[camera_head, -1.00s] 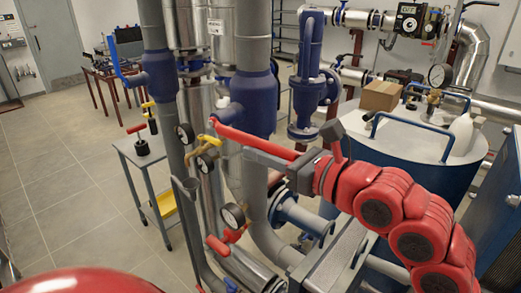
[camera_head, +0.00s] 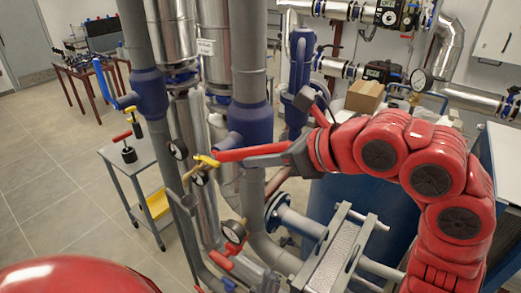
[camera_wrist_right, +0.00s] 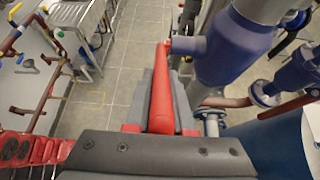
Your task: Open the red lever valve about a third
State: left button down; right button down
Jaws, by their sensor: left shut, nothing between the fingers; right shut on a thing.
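The red lever (camera_head: 233,155) is a long bar in front of the blue valve body (camera_head: 250,122) on a grey vertical pipe in the head view. Its far end meets the valve's stem at the left. My right gripper (camera_head: 262,156) comes from the right and is shut on the lever's handle. In the right wrist view the lever (camera_wrist_right: 163,95) runs lengthwise between the grey fingers, and its far end reaches the blue valve body (camera_wrist_right: 237,45). My left gripper is not in view. Only a red rounded part, probably mine, shows at the lower left.
Another blue valve (camera_head: 151,92) is on the left pipe. A plate exchanger (camera_head: 335,250) stands below my right arm. Open floor (camera_head: 70,190) lies left.

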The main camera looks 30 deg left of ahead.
jog(key=c, duration=0.8)
grip_release()
jog(key=shift+d+r+b, duration=0.2)
jog(key=shift+d+b, duration=0.15)
jog(key=shift+b, duration=0.05)
jog(key=p+v, duration=0.1)
jog(key=v, duration=1.5)
jog(key=shift+d+r, duration=0.15)
jog(key=shift+d, duration=0.1)
